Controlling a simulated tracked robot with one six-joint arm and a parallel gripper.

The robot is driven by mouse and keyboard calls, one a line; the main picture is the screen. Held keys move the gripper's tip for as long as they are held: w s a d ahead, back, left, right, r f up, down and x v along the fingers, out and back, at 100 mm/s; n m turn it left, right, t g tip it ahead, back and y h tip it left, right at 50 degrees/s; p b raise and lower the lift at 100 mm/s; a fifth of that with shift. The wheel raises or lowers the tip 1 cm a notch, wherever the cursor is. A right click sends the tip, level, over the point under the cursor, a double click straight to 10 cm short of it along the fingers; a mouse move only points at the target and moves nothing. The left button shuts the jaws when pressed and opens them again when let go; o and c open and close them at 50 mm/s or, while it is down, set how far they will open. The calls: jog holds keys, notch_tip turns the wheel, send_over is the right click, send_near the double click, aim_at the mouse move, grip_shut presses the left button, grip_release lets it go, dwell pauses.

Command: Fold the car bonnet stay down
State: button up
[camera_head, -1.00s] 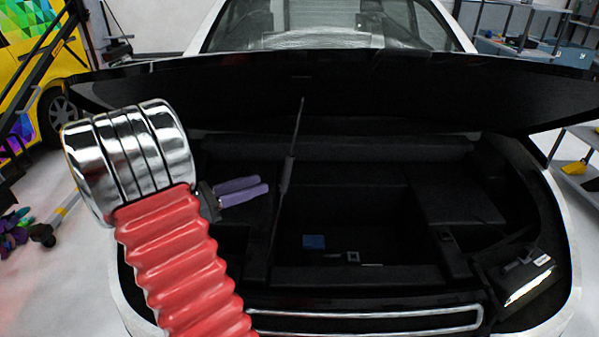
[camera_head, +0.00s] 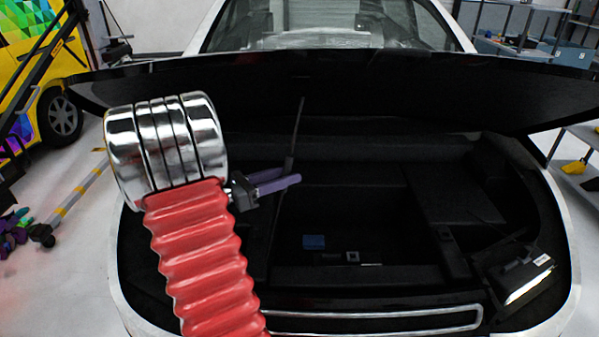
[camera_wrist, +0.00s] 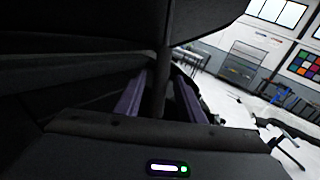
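The bonnet stay (camera_head: 297,128) is a thin dark rod with a thicker lower part, standing nearly upright between the engine bay and the raised black bonnet (camera_head: 400,95). My gripper (camera_head: 289,177) has two purple fingers and reaches the stay from the left, at its middle, below the thin section. In the wrist view the stay (camera_wrist: 163,60) runs down between the two spread fingers (camera_wrist: 160,98), with a gap on each side, so my gripper is open around it. The fingers hide a short part of the stay in the head view. The stay's foot is hard to make out.
The dark front bay (camera_head: 350,215) holds a small blue block (camera_head: 314,242) on its floor. A lit lamp (camera_head: 527,285) is at the right front corner. A yellow vehicle (camera_head: 25,60) stands at the left.

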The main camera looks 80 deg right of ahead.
jog(key=shift+x, duration=2.35)
jog(key=shift+c, duration=0.4)
grip_shut()
jog(key=shift+s, duration=0.15)
